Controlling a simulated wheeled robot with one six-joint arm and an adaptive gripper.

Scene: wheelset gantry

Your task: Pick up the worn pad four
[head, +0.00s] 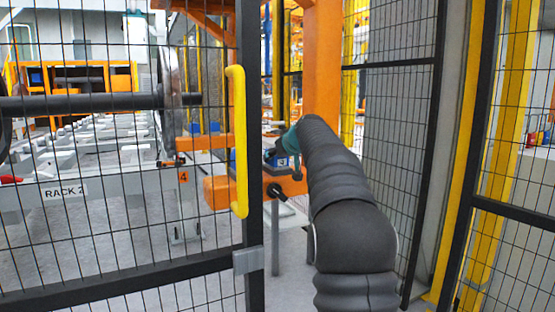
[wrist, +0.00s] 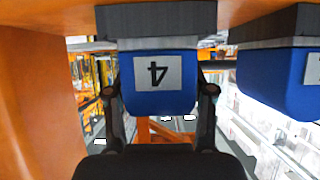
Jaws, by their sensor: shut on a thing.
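The worn pad four (wrist: 158,98) is a blue block with a white label bearing an upside-down 4. It sits under a grey-black plate in the wrist view. My gripper (wrist: 158,90) has one dark finger on each side of the pad and is shut on it. The pad's top still meets the grey plate, and no gap shows between them. In the head view my arm reaches through the gate opening to an orange frame, and the arm hides the gripper and pad four.
Another blue pad (wrist: 285,80) hangs close to the right. Orange structure (wrist: 35,100) stands close on the left. In the head view are a mesh gate with a yellow handle (head: 238,140), a blue part labelled 3 (head: 281,160), RACK 2 (head: 65,193), and mesh fencing (head: 392,150) right of my arm.

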